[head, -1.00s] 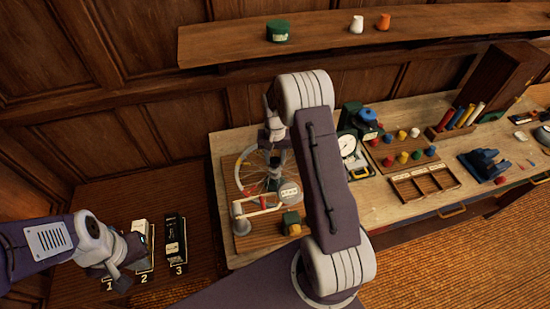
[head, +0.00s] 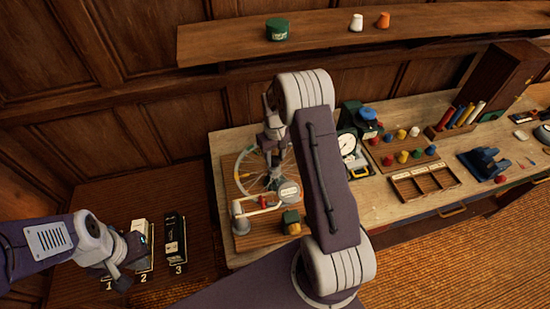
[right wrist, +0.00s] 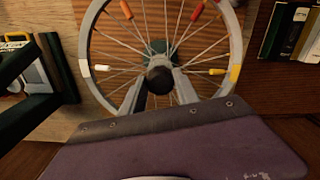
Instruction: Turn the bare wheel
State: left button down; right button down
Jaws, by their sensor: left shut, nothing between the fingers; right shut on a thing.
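The spoked wheel (head: 242,164) has a pale grey rim and sits on the wooden board at the table's left end. My right gripper (head: 271,158) is at the wheel and partly covers it. In the right wrist view the wheel (right wrist: 235,38) shows orange, white and yellow markers on its spokes. There the grey fingers reach a dark round knob (right wrist: 159,80) in front of the wheel's middle. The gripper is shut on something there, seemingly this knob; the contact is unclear. My left gripper (head: 127,273) is shut and empty at the lower left, near the numbered slots.
A white bar (head: 262,208) and a green and yellow block (head: 291,221) are at the board's front. A dial gauge (head: 349,146) and a peg board (head: 408,143) stand to the right. A shelf (head: 330,36) runs above. My right arm hides the table's middle.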

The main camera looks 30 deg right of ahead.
jog(key=n, duration=0.4)
jog(key=shift+w+r+n, duration=0.1)
jog(key=shift+w+n, duration=0.05)
jog(key=shift+n, duration=0.15)
jog(key=n, duration=0.4)
jog(key=shift+n, duration=0.3)
jog(key=n, duration=0.4)
jog(key=shift+n, duration=2.4)
jog(key=c, duration=0.9)
grip_release()
jog(key=shift+a, duration=0.1)
jog(key=shift+b, duration=0.3)
